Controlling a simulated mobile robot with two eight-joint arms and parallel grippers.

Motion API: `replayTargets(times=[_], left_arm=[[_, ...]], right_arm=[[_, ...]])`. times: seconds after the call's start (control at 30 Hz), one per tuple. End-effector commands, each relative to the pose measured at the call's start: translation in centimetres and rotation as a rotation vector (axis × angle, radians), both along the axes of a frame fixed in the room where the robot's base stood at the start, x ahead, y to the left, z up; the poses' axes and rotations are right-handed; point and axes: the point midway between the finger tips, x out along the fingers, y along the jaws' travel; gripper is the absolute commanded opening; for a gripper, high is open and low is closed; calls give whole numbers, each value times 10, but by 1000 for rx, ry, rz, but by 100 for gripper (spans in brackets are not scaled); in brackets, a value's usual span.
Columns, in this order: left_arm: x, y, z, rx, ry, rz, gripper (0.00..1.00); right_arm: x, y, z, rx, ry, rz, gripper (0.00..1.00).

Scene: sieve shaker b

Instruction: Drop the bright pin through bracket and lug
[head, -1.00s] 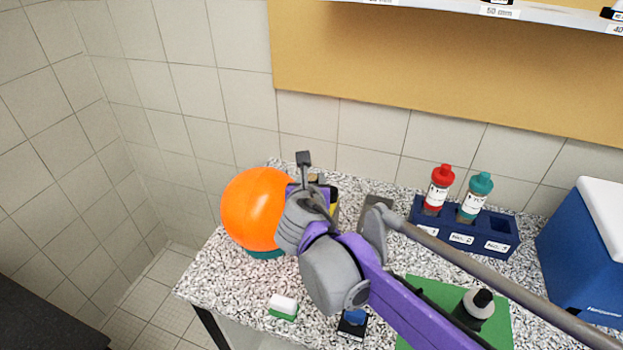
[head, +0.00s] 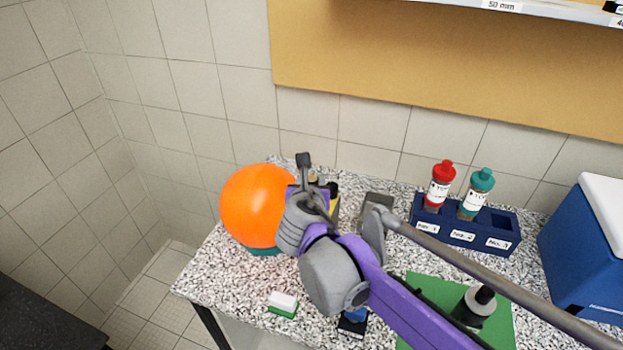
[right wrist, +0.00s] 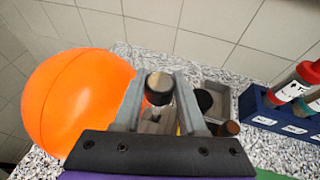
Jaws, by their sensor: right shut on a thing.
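My right gripper (right wrist: 161,105) shows best in the right wrist view, with a grey finger on each side of a small round thing. This thing, likely the pin (right wrist: 160,86), has a dark side and a greyish top; its lower part is glassy or shiny and partly hidden. The gripper is shut on it. I cannot make out the bracket or the lug. My left gripper is not in view.
A large orange ball (head: 258,205) stands close left of the gripper. A grey tray (right wrist: 214,103) and dark-topped items lie right of it. Further right are a blue rack (head: 465,233) with red and teal bottles and a blue cooler (head: 588,250). A white-green block (head: 283,303) lies in front.

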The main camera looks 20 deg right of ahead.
Motion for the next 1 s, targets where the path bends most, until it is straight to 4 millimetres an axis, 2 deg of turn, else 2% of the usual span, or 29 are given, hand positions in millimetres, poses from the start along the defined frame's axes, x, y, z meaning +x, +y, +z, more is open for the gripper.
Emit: replayTargets(times=[1.0], left_arm=[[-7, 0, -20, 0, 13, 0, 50]], right_arm=[[0, 0, -26, 0, 0, 0, 0]])
